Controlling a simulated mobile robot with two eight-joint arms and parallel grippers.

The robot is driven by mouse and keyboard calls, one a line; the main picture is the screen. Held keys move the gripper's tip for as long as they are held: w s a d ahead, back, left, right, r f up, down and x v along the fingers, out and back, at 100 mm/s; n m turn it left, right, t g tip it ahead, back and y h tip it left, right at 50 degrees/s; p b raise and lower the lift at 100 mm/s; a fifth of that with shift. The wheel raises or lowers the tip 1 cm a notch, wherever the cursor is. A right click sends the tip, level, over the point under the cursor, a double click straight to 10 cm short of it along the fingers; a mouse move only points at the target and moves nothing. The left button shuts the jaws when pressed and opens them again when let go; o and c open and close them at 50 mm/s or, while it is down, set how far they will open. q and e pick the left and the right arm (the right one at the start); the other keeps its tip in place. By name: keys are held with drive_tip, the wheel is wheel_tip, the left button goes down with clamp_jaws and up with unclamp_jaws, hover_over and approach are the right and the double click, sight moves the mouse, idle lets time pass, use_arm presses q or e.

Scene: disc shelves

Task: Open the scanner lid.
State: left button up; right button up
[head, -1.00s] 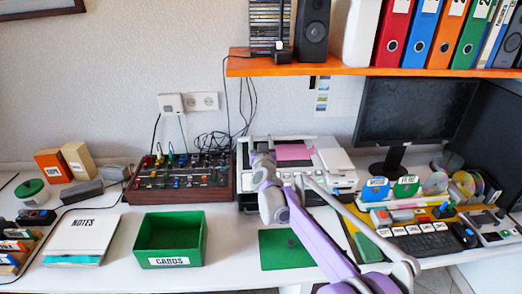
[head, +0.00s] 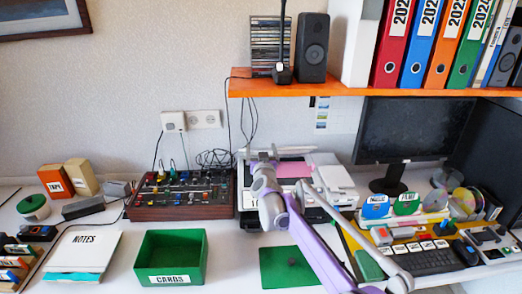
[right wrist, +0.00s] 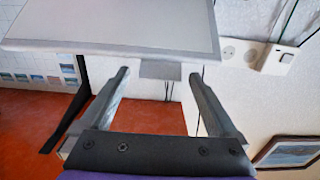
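The scanner (head: 342,190) is a white and dark machine at the back middle of the desk. A pink sheet (head: 294,170) lies on its dark top area. My right gripper (head: 264,157) is over its left rear part and partly covers it. My left gripper is out of view.
An orange shelf (head: 300,91) with speaker and binders hangs above the scanner. A mixer (head: 180,193) stands to its left, a monitor (head: 415,128) to its right. A green box (head: 172,258) and a green mat (head: 288,267) lie in front.

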drive_tip(key=s, duration=1)
drive_tip(key=shift+s+b, duration=0.35)
drive_tip(key=shift+s, duration=0.05)
